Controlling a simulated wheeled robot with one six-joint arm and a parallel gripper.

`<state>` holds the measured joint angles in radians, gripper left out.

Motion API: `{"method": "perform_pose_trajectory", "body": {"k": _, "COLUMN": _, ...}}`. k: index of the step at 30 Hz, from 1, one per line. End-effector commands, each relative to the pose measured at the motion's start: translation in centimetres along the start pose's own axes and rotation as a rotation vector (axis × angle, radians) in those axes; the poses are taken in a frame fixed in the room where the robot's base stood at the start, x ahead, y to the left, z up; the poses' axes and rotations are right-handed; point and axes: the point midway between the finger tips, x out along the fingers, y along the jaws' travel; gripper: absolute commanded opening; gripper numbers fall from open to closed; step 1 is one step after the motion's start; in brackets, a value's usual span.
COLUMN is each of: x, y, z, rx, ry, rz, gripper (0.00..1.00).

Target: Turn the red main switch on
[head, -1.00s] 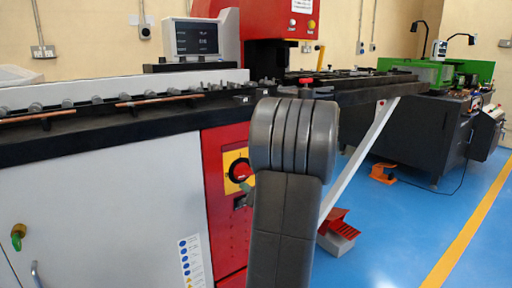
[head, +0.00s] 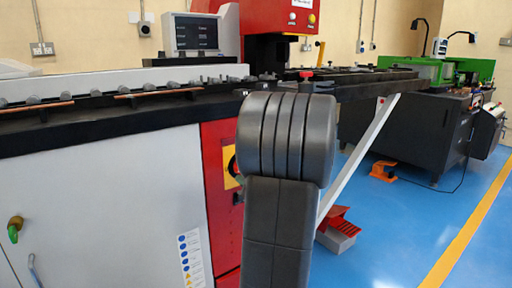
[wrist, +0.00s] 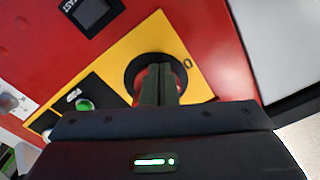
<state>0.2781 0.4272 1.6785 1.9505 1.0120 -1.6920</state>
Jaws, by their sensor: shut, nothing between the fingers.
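The red main switch sits in a black ring (wrist: 133,70) on a yellow plate (wrist: 195,75) in the wrist view. Only slivers of its red knob show beside my fingers. My gripper (wrist: 159,68) is shut and empty, with its fingertips in front of the middle of the switch; I cannot tell whether they touch it. An "O" mark shows to the right of the ring; the knob's position is hidden.
The red machine panel (wrist: 55,50) surrounds the plate. A green button (wrist: 84,104) and a black socket labelled FAST (wrist: 92,13) are nearby. In the head view, a red pedal (head: 340,222) stands on the floor right of my arm, with open blue floor beyond.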

Motion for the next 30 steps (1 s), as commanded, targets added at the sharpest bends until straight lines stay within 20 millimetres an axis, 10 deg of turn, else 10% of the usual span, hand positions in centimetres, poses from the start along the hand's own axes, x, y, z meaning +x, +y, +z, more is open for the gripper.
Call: {"method": "perform_pose_trajectory", "body": {"k": 30, "x": 0.01, "y": -0.86, "z": 0.43, "rx": 0.000, "ry": 0.000, "rz": 0.000, "gripper": 0.00}}
